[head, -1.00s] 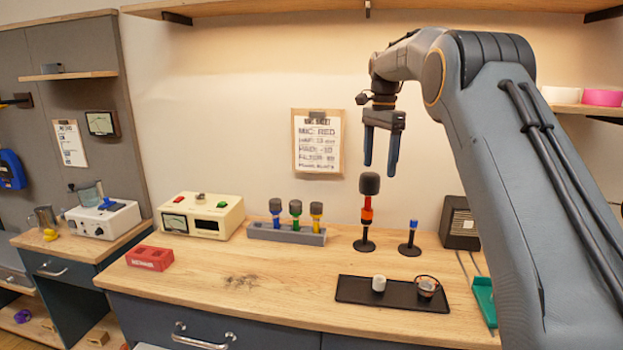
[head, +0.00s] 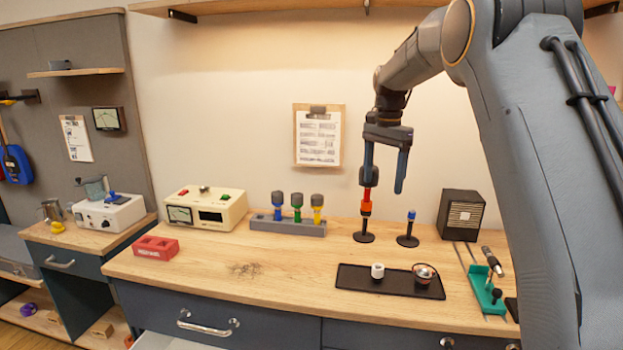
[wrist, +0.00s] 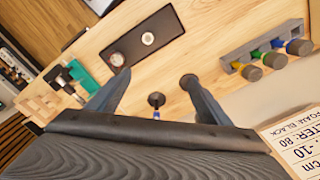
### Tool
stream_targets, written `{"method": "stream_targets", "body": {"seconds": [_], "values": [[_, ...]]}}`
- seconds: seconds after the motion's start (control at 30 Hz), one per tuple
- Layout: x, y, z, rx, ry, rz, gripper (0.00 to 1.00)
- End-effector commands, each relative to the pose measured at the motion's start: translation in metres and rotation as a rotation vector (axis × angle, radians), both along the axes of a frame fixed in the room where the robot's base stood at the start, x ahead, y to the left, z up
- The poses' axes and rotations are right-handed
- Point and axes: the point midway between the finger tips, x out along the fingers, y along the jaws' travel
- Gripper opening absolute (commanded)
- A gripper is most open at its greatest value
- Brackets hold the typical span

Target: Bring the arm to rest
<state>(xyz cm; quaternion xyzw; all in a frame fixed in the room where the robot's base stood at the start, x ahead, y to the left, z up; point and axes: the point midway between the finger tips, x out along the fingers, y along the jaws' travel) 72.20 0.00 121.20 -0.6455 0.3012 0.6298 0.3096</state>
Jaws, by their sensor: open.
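My gripper (head: 384,186) hangs fingers-down above the back right of the workbench, open, with nothing between its fingers. In the head view its left finger overlaps the dark head of the red-banded microphone (head: 367,200), which stands upright on a small round base; whether they touch I cannot tell. A short stand with a blue top (head: 411,216) is right of the microphone. My arm comes in from the right.
A grey rack (head: 290,228) holds blue, green and yellow microphones. A black tray (head: 350,283) holds a white piece and a round item. A small speaker (head: 461,215) and a green holder (head: 484,290) are at right. The bench's front middle (head: 290,270) is clear.

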Motion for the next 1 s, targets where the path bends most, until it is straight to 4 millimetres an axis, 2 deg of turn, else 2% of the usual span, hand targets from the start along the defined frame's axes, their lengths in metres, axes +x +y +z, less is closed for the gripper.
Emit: {"method": "stream_targets", "body": {"seconds": [0.17, 0.27, 0.47, 0.7, 0.8, 0.9, 1.0], "values": [[-0.037, 0.0, -0.033, -0.004, -0.012, 0.135, 0.72], [-0.069, 0.001, -0.058, -0.009, -0.026, 0.238, 0.72], [-0.146, 0.001, -0.11, -0.021, -0.048, 0.448, 0.72], [-0.255, 0.001, -0.171, -0.044, -0.076, 0.692, 0.72], [-0.296, 0.001, -0.191, -0.054, -0.086, 0.776, 0.72], [-0.327, 0.001, -0.206, -0.061, -0.091, 0.839, 0.72], [-0.345, 0.001, -0.215, -0.065, -0.094, 0.876, 0.72]]}}
